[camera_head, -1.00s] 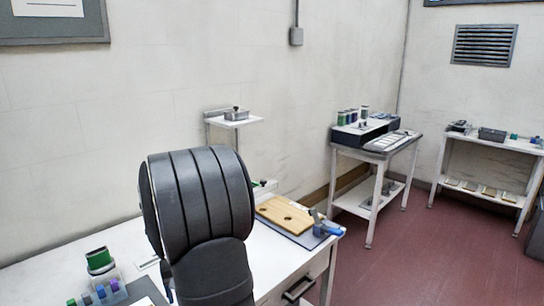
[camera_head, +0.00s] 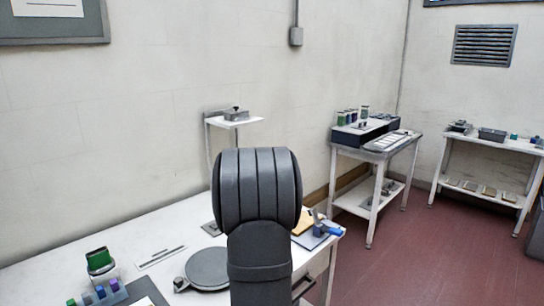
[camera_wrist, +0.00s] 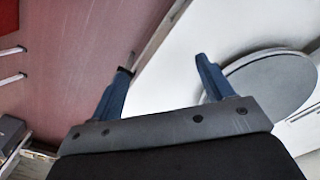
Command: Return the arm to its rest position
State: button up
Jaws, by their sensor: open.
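My gripper (camera_wrist: 165,85) shows in the wrist view with its two blue fingers spread apart and nothing between them. It is over the front edge of the white table (camera_wrist: 182,60), with the red floor on its left. A round grey plate (camera_wrist: 265,88) lies on the table beside the right finger. In the head view my dark grey arm stands in front of the table (camera_head: 160,225) and hides part of it. My gripper is not visible there. The round grey plate also shows left of my arm in the head view (camera_head: 207,268).
A wooden board (camera_head: 303,226) and a blue-handled tool (camera_head: 326,228) lie at the table's right end, partly behind my arm. A rack of coloured pots (camera_head: 100,294) and a green-topped container (camera_head: 99,260) stand at the left. Side tables (camera_head: 372,150) stand farther right.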

jog(key=shift+m, duration=0.5)
jog(key=shift+w+d+f, duration=0.1)
jog(key=shift+d+f, duration=0.05)
jog(key=shift+d, duration=0.55)
jog(key=shift+w+d+f, duration=0.1)
jog(key=shift+d+f, duration=0.05)
jog(key=shift+d, duration=0.55)
jog(key=shift+w+d+f, duration=0.1)
jog(key=shift+d+f, duration=0.05)
jog(key=shift+d, duration=0.55)
